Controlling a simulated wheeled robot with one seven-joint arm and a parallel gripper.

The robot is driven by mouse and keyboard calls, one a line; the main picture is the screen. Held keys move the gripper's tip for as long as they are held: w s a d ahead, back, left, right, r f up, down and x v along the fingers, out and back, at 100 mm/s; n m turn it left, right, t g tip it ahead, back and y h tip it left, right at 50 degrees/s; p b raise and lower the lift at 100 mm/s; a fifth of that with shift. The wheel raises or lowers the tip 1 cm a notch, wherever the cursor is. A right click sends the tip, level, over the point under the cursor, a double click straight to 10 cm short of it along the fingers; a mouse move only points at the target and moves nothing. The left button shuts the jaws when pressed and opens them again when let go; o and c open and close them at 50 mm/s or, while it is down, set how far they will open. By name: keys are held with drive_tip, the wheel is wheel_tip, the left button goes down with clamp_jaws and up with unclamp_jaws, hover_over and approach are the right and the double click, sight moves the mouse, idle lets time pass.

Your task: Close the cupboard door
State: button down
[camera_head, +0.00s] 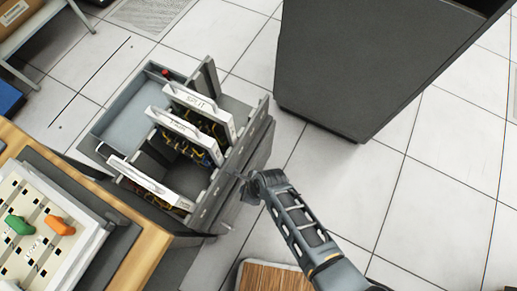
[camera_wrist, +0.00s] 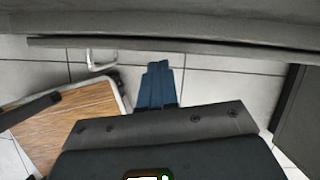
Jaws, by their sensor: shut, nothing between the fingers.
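A grey open-topped cabinet (camera_head: 125,110) stands left of centre in the head view, with several white-handled boards (camera_head: 185,97) upright in it. A dark grey panel (camera_head: 247,158) runs along its right side. I cannot tell for sure whether this panel is the cupboard door. My gripper (camera_head: 243,187) is shut and empty beside the lower part of that panel; contact is unclear. In the wrist view my shut blue-looking fingers (camera_wrist: 158,68) point at a long grey edge (camera_wrist: 180,46) across the top.
A large dark cabinet (camera_head: 365,70) stands upper right. A wood-topped seat or stool (camera_head: 270,278) is at the bottom, also in the wrist view (camera_wrist: 70,125). A wooden desk edge (camera_head: 140,262) with a white panel is lower left. Tiled floor is clear at right.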

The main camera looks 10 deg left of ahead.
drive_tip(key=shift+w+a+r, duration=0.15)
drive_tip(key=shift+w+a, duration=0.05)
drive_tip(key=shift+a, duration=0.6)
drive_tip(key=shift+w+a+r, duration=0.1)
drive_tip(key=shift+a, duration=0.05)
drive_tip(key=s+d+r+n+t+p, duration=0.1)
drive_tip(key=s+d+r+n+t, duration=0.2)
drive_tip(key=s+d+r, duration=0.35)
drive_tip(key=s+d+r+n+t+h+p, duration=0.1)
drive_tip(key=s+d+r+n+t+p, duration=0.15)
drive_tip(key=d+r, duration=0.6)
drive_tip(key=s+d+r+n+t+p, duration=0.1)
drive_tip(key=s+d+r+n+t, duration=0.35)
drive_tip(key=d, duration=0.45)
drive_tip(key=s+d+r+n+t+h, duration=0.1)
drive_tip(key=s+d+r+n, duration=0.1)
drive_tip(key=r, duration=0.7)
drive_tip(key=s+d+r+n+t+h, duration=0.1)
drive_tip(key=s+d+r+n+t, duration=0.1)
drive_tip(key=r, duration=0.8)
drive_tip(key=s+d+r+n+t+h, duration=0.1)
drive_tip(key=s+d+r+n, duration=0.2)
drive_tip(key=r, duration=0.7)
drive_tip(key=shift+s+d+r+n+b, duration=0.15)
drive_tip(key=shift+s+d+n+b, duration=0.2)
drive_tip(key=shift+n, duration=0.65)
